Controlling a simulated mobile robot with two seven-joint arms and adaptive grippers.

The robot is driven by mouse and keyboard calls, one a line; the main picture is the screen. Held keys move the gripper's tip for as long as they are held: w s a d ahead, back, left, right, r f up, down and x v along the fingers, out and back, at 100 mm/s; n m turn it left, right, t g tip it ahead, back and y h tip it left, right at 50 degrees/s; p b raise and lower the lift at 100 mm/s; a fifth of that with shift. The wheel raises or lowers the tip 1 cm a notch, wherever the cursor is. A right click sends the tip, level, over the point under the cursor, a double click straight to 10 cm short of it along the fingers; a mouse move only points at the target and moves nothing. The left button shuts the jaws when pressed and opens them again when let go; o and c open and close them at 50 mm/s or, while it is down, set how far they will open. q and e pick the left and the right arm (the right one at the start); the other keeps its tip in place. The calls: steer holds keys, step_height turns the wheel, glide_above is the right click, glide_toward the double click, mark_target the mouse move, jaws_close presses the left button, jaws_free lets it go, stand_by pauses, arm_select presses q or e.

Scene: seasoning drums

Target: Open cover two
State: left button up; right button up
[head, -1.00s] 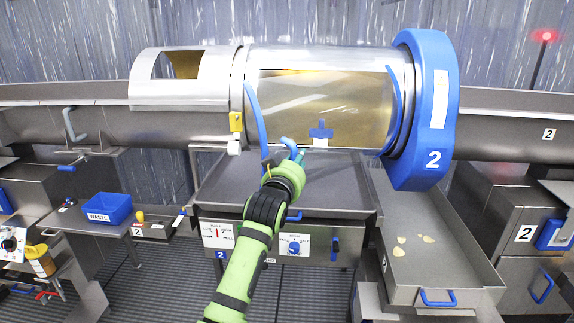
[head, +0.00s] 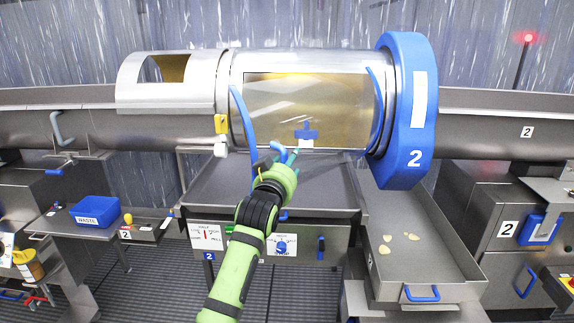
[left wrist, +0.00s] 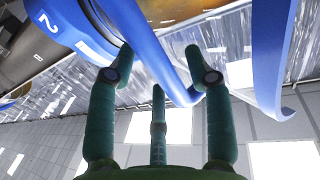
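Cover two is the clear curved window (head: 310,100) on the steel drum. It looks closed over the opening. My left gripper (head: 284,157) is just below the cover's lower edge, left of the handle. In the left wrist view its green fingers (left wrist: 160,75) are spread, with blue bars (left wrist: 150,52) beyond them; contact cannot be told. My right gripper is not in view.
A big blue ring (head: 405,110) marked 2 rings the drum's right end. A yellow and white latch (head: 221,134) is at the left.

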arm_select(q)
steer(key=v, duration=1.2)
steer(key=shift+c, duration=0.4)
